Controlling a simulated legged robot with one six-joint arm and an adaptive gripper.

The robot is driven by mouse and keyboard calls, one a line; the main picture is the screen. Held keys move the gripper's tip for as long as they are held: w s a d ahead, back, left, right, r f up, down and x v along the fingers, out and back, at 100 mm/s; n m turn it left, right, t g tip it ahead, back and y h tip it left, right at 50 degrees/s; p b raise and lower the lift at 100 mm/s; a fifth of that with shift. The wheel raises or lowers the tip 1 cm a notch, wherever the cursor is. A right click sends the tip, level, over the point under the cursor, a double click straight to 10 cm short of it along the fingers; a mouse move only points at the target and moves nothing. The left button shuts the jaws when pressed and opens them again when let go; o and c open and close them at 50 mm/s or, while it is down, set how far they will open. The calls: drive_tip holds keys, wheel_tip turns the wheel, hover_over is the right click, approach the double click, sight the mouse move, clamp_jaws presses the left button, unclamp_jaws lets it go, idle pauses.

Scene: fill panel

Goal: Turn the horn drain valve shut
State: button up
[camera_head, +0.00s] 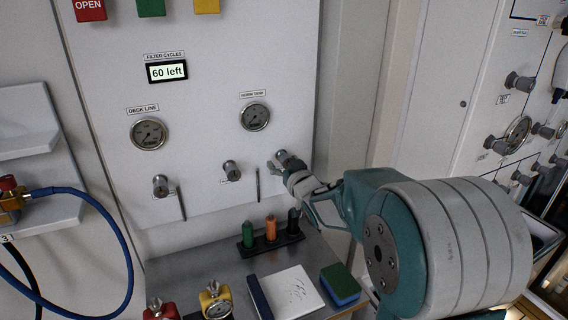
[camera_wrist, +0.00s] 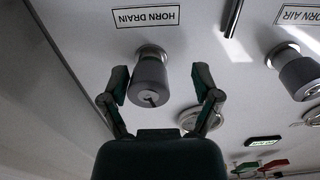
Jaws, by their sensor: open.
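The horn drain valve is a grey cylindrical knob (camera_wrist: 150,80) under an upside-down HORN DRAIN label in the wrist view. In the head view this knob (camera_head: 284,157) is the rightmost of three on the white panel (camera_head: 210,90), partly hidden by my gripper. My gripper (camera_wrist: 163,84) is open, with one dark green finger on each side of the knob. Small gaps seem to show between fingers and knob; I cannot tell whether either touches. In the head view my gripper (camera_head: 284,174) reaches the panel from the lower right.
The horn air knob (camera_wrist: 300,76) is at the right in the wrist view. Gauges (camera_head: 255,117) sit above the knobs. Below is a metal bench (camera_head: 205,272) with a rack of coloured bottles (camera_head: 271,243), a white pad (camera_head: 292,291) and a sponge (camera_head: 340,283). A blue hose (camera_head: 120,240) hangs left.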

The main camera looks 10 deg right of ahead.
drive_tip(key=shift+d, duration=0.25)
drive_tip(key=c, duration=0.7)
drive_tip(key=shift+d, duration=0.4)
clamp_jaws()
drive_tip(key=shift+a+m, duration=0.2)
drive_tip(key=shift+m, duration=1.2)
drive_tip(key=o, duration=0.7)
unclamp_jaws()
drive_tip(key=s+d, duration=0.2)
drive_tip(key=s, duration=0.9)
drive_tip(key=shift+s+d, duration=0.15)
drive_tip(key=shift+s, duration=0.2)
